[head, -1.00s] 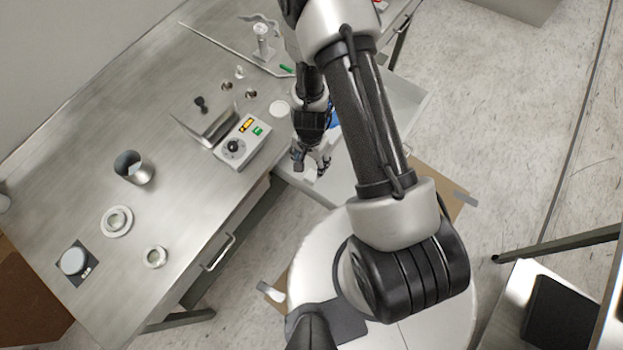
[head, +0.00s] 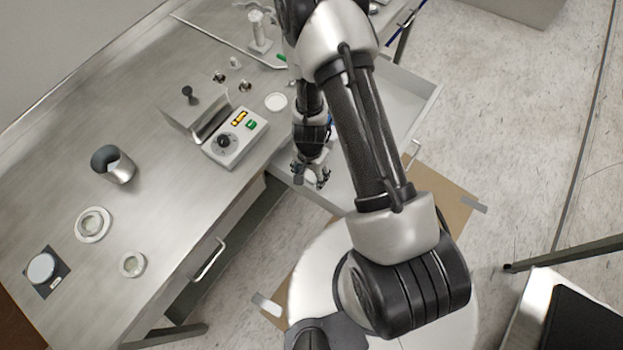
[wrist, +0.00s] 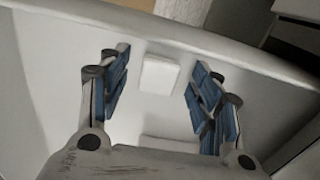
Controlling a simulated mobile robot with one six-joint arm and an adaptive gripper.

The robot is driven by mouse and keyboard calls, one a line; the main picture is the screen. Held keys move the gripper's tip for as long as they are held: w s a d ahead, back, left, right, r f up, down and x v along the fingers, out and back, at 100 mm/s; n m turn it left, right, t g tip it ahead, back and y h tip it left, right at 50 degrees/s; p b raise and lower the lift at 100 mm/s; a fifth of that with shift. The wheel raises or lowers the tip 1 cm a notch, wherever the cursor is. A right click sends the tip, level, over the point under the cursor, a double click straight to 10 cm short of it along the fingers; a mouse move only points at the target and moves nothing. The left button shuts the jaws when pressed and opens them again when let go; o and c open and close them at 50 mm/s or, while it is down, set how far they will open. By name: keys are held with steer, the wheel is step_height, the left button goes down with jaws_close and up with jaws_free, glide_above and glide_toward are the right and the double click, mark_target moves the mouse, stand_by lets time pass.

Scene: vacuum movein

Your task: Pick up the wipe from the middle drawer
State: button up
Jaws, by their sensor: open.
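The wipe (wrist: 160,75) shows in the wrist view as a small white square pad on the floor of the white drawer (wrist: 40,70), close to its far wall. My gripper (wrist: 161,84) is open, with its blue-padded fingers on the left and right of the wipe and gaps on both sides. Its height above the wipe is hard to tell. In the head view the drawer (head: 418,92) is pulled out from under the bench, and my gripper (head: 311,181) is down over its near left part. My arm hides much of the drawer there.
A second pale shape (wrist: 168,144) lies partly hidden behind my gripper's body. The steel bench (head: 150,215) stands left of the drawer, with a control box (head: 235,137), a metal cup (head: 113,165) and several small dishes. A cardboard sheet (head: 445,208) lies on the floor.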

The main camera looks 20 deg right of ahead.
steer(key=shift+f, duration=0.4)
steer(key=shift+r, duration=0.15)
steer(key=shift+c, duration=0.3)
steer(key=c, duration=0.8)
steer(key=shift+r, duration=0.15)
